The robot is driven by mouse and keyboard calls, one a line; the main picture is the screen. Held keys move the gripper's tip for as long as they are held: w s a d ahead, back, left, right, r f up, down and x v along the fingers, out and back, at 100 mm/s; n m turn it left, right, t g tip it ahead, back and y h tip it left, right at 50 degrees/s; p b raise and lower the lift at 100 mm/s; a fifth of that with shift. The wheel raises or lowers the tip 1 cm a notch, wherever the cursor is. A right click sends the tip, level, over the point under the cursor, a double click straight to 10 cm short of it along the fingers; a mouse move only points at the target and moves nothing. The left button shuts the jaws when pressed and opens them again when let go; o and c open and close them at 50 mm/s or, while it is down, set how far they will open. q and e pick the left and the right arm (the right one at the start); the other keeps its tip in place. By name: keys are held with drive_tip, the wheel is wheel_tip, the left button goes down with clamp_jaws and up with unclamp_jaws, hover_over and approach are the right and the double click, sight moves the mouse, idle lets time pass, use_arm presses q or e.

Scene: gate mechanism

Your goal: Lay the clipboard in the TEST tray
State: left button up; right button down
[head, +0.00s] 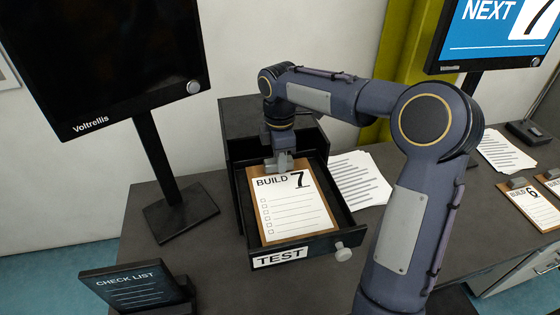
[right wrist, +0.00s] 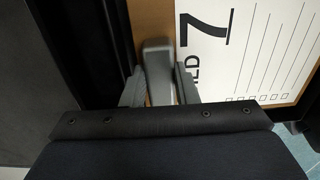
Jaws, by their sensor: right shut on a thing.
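The clipboard (head: 291,206), brown with a white sheet reading BUILD 7, is within the walls of the open TEST tray (head: 296,252) in the head view. I cannot tell whether it rests fully on the tray's floor. My right gripper (head: 280,164) is at its far edge, shut on its metal clip. In the right wrist view the fingers (right wrist: 160,88) stand on both sides of the grey clip (right wrist: 158,65), and the sheet (right wrist: 250,45) lies to the right. My left gripper is not in view.
The tray is a drawer pulled out from a dark cabinet (head: 240,113), with a round knob (head: 343,253) at its front. Loose papers (head: 358,182) lie to its right. A BUILD 6 clipboard (head: 533,206) is farther right. A monitor stand (head: 180,213) and a CHECK LIST sign (head: 135,287) are left.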

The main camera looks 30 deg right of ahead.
drive_tip(key=shift+f, duration=0.7)
drive_tip(key=c, duration=1.1)
unclamp_jaws()
drive_tip(key=shift+f, duration=0.1)
wheel_tip(320, 180, up, 12)
drive_tip(key=shift+r+p, duration=0.15)
drive_tip(key=shift+p, duration=0.25)
